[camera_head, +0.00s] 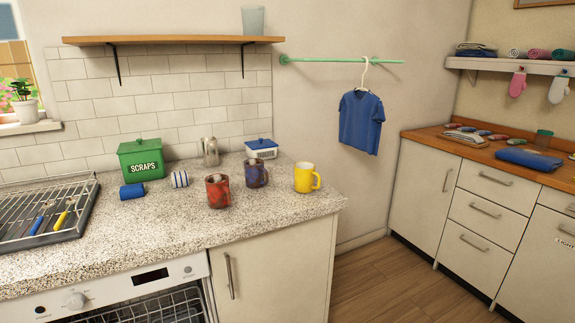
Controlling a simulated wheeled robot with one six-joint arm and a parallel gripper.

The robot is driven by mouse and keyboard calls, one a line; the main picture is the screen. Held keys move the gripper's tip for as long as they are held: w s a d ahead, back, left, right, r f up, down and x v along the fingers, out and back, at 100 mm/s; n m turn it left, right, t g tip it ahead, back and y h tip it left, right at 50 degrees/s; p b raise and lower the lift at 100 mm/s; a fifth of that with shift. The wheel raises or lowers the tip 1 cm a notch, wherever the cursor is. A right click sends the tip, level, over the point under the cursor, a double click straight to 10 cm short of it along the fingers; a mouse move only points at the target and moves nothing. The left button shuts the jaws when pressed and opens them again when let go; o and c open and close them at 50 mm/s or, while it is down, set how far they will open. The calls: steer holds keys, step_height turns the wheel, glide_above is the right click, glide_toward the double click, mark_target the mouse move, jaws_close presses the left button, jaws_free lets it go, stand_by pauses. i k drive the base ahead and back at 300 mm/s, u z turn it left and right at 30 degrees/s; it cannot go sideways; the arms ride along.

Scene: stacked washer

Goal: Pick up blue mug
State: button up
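A dark blue mug (253,175) with brownish patches stands upright on the speckled counter (150,235), behind and between a red mug (217,194) and a yellow mug (304,178). Its handle seems to be on the right side. A plain blue cylinder (132,191) lies on the counter farther left, in front of the green scraps box; I cannot tell whether it is a mug. My gripper is not in view.
A green scraps box (141,161), a striped white-and-blue item (179,179), a metal pot (210,152) and a blue-lidded container (261,148) stand behind. A dish rack (45,212) is at left. The front counter strip is clear.

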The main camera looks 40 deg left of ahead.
mark_target(254, 171)
steer(key=i, duration=1.55)
steer(key=u, duration=2.15)
steer(key=i, duration=0.65)
steer(key=u, duration=0.5)
